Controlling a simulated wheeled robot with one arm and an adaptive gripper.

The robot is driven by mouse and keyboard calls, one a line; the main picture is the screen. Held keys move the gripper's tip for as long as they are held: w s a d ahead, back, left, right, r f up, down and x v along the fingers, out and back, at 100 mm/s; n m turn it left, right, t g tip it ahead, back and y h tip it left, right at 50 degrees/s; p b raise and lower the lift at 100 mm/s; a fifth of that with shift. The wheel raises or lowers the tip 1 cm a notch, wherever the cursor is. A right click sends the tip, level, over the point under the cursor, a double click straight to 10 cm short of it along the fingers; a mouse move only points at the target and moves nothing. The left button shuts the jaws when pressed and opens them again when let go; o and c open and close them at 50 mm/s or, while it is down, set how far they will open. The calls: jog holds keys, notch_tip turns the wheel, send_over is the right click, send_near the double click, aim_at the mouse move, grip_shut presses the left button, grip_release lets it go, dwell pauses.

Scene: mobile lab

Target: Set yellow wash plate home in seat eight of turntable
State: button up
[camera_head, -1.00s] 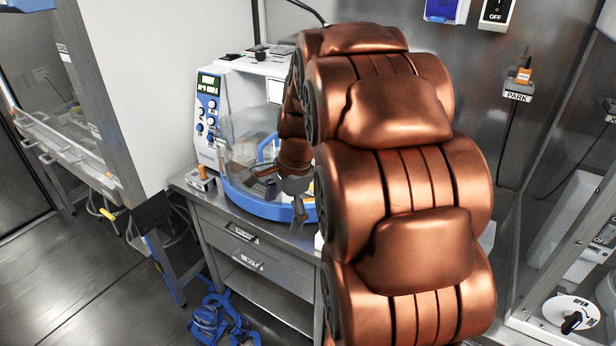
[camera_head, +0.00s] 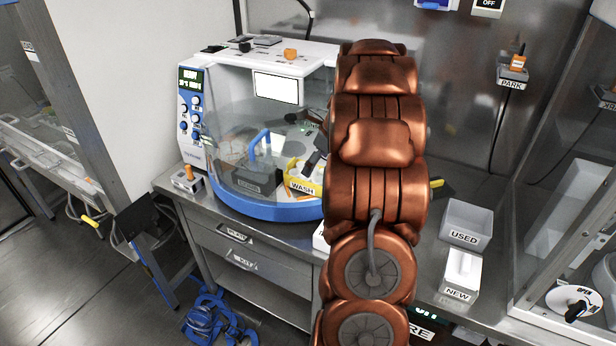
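The yellow wash plate (camera_head: 303,186), labelled WASH, shows at the front right of the turntable machine, just inside its blue rim (camera_head: 262,209). Its right part is hidden behind my arm. A dark part of my gripper (camera_head: 315,160) shows right above the plate, close to it or touching it. The rest of the gripper is hidden by my arm, so I cannot tell whether it is open or shut on the plate. The turntable (camera_head: 228,186) is seen through a clear cover, with a blue arched handle and a grey labelled block on it. Seat numbers are not readable.
A USED bin (camera_head: 467,222) and a NEW box (camera_head: 462,270) stand on the bench right of my arm. A small box with an orange knob (camera_head: 188,176) stands left of the machine. A clear-walled cabinet (camera_head: 565,180) stands at the far right.

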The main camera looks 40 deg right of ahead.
jog(key=shift+p+x, duration=0.85)
jog(key=shift+x, duration=1.75)
jog(key=shift+c, duration=0.4)
jog(key=c, duration=1)
jog(key=shift+r, duration=0.15)
